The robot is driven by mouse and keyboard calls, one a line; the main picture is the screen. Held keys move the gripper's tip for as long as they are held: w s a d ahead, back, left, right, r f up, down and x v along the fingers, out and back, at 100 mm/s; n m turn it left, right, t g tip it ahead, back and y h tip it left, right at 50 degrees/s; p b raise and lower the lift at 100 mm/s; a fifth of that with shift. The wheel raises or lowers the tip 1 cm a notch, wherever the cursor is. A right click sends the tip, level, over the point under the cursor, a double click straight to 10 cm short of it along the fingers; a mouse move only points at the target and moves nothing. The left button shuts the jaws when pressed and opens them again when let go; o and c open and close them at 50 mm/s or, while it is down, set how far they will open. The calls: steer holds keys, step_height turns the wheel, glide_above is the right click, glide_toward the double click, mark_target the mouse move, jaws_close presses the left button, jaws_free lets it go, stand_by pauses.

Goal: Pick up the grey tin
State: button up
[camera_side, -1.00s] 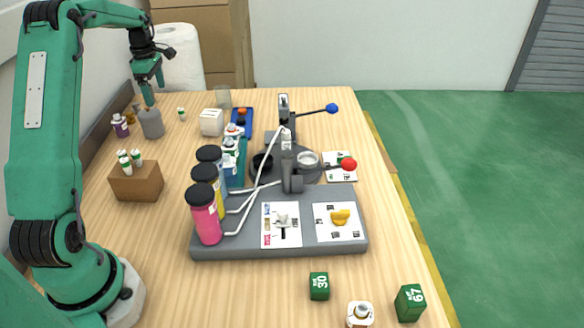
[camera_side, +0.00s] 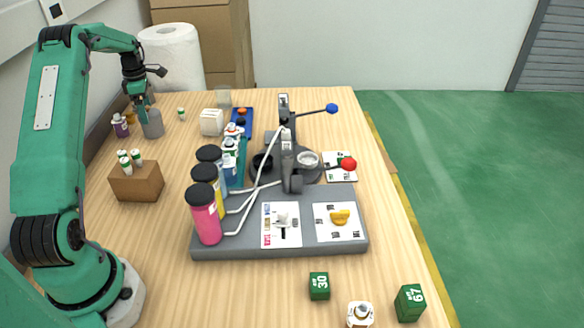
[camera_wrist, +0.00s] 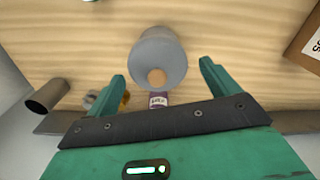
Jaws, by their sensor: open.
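The grey tin (camera_side: 152,124) stands upright at the back left of the wooden table. In the wrist view my gripper (camera_wrist: 163,71) is open, with one finger on each side of the tin and a gap on both sides.
A purple bottle (camera_side: 120,126) stands just left of the tin and shows in the wrist view (camera_wrist: 158,101). An amber bottle (camera_wrist: 124,98) is close by. A small white bottle (camera_side: 181,114) and white box (camera_side: 212,122) stand to the right. A brown block (camera_side: 137,184) with vials is nearer.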

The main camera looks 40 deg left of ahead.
steer(key=shift+w+f, duration=0.2)
steer(key=shift+f, duration=2.45)
steer(key=shift+r, duration=0.1)
steer(key=c, duration=1.3)
